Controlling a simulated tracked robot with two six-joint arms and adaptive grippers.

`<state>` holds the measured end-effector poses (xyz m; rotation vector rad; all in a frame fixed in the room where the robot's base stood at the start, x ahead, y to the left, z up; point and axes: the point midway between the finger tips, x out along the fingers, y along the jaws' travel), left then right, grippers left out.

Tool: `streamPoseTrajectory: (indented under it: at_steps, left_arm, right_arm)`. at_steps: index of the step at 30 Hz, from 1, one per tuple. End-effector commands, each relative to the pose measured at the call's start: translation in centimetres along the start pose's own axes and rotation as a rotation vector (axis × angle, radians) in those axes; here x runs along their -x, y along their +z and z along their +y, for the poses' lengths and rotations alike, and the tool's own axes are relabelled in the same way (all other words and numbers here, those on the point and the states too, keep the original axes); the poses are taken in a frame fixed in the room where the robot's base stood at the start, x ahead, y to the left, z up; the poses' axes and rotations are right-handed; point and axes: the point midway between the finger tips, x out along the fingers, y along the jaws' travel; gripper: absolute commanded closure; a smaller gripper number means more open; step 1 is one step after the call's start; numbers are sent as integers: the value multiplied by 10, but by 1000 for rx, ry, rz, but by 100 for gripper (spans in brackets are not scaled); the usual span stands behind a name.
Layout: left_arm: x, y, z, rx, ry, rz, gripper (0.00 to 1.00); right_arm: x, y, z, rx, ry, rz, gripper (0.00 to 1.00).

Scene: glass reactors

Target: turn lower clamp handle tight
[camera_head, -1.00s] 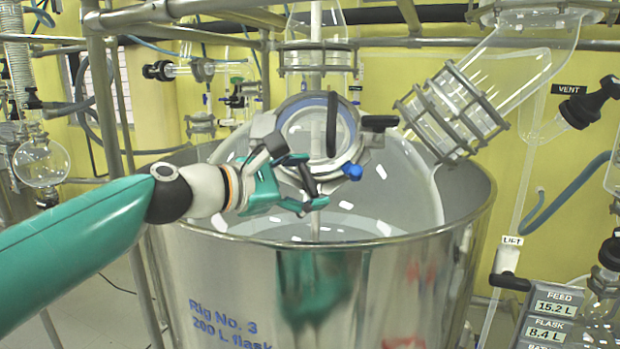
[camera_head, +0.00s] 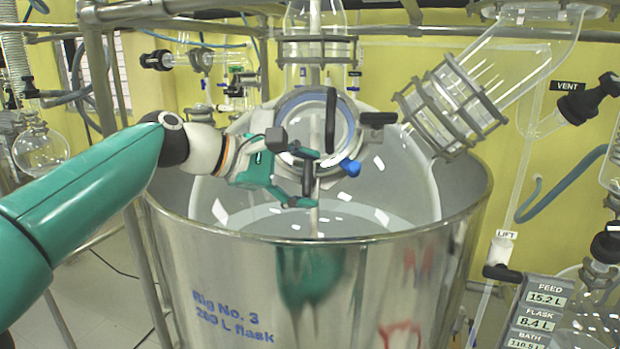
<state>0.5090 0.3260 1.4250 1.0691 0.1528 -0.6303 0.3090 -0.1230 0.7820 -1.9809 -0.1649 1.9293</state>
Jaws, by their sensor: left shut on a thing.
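The round glass port (camera_head: 290,112) with its pale clamp ring sits on the flask inside the large metal vessel. A dark bar, which looks like the lower clamp handle (camera_head: 308,182), stands nearly upright below the port. A black handle (camera_head: 378,119) sticks out at the port's upper right. My right gripper is out of view.
The shiny vessel (camera_head: 240,270) has a wide rim in front of and below my gripper. A clamped glass tube (camera_head: 455,105) slants up at the right. A metal post (camera_head: 105,90) stands behind my left arm. Display labels (camera_head: 545,300) are at the lower right.

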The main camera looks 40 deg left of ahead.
Motion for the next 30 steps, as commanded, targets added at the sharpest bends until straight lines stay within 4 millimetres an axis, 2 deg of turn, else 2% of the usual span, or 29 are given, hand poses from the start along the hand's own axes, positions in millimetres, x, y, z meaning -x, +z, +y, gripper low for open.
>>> streamPoseTrajectory:
  at_steps: [1, 5, 6, 9, 22, 26, 30]
  left_arm:
    - [-5, -3, -7, 5, -24, 0, 62]
    - [-5, -3, -7, 5, -24, 1, 62]
    - [-4, -3, -7, 5, -24, 1, 24]
    - [-4, -3, -7, 4, -21, 1, 7]
    - [4, -1, -2, 3, -7, 1, 6]
    - [19, -2, -1, 2, -4, 2, 6]
    - [44, -3, -1, 3, -4, 4, 6]
  right_arm:
    - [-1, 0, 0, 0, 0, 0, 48]
    - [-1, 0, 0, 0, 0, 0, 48]
    - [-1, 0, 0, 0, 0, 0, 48]
    - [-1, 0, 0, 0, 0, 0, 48]
    - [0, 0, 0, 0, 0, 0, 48]
    - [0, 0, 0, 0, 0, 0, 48]
    - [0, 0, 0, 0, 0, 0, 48]
